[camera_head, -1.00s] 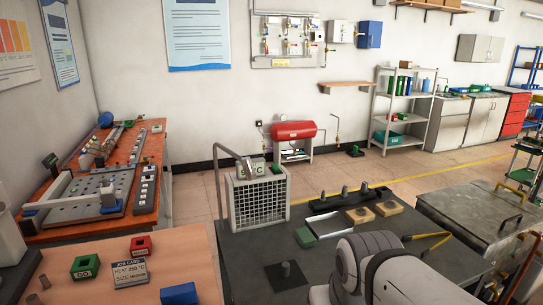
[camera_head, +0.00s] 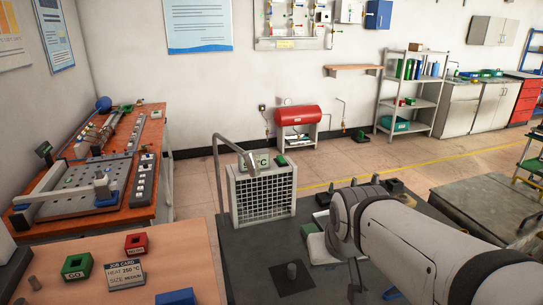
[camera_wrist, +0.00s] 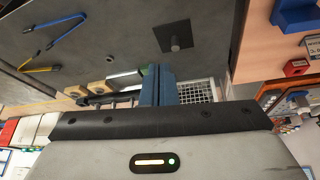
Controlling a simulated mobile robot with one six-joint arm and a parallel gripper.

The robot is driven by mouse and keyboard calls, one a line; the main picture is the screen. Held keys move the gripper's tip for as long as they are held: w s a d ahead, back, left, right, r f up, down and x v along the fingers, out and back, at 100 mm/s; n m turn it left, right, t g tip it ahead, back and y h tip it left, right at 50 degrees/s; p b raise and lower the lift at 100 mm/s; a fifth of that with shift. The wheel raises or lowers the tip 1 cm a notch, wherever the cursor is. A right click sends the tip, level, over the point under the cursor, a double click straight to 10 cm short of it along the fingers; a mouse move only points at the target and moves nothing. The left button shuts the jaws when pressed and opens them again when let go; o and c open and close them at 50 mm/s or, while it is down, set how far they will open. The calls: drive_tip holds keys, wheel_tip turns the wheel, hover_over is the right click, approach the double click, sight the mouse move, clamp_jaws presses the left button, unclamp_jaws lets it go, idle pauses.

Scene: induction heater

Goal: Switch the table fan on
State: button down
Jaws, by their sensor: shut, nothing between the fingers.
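A white-framed box with a dark square grille (camera_head: 264,198), the most fan-like thing in view, stands upright on the dark table (camera_head: 250,255). On its top are a display marked °C (camera_head: 258,160) and a small dark block with a green top (camera_head: 281,161), which may be a switch. I cannot tell whether it is running. In the wrist view part of the grille (camera_wrist: 196,90) shows beyond my gripper (camera_wrist: 158,70). The blue fingers are shut together, empty and apart from the box. In the head view my arm hides the fingers.
A bent grey tube (camera_head: 217,165) rises beside the grille box. A dark square plate with a peg (camera_head: 291,270) lies in front. The wrist view shows yellow and blue tongs (camera_wrist: 45,40) and tan blocks (camera_wrist: 76,91). An orange bench (camera_head: 110,250) stands at left.

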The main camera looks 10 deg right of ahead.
drive_tip(key=w+r+n+t+y+b, duration=0.1)
drive_tip(key=w+t, duration=1)
drive_tip(key=w, duration=3.3)
drive_tip(key=n+y+b, duration=0.1)
drive_tip(key=y+b, duration=0.1)
drive_tip(key=y, duration=0.1)
drive_tip(key=shift+w+d+t, duration=0.25)
drive_tip(key=shift+d+t, duration=0.05)
drive_tip(key=shift+d, duration=0.1)
drive_tip(key=p, duration=0.3)
hover_over(282, 160)
drive_tip(key=s, duration=0.1)
drive_tip(key=shift+f, duration=0.4)
drive_tip(key=f, duration=0.1)
drive_tip(key=f+p, duration=0.1)
drive_tip(key=f, duration=0.1)
drive_tip(key=shift+w+f, duration=0.1)
drive_tip(key=shift+w, duration=0.3)
drive_tip(key=shift+f, duration=0.5)
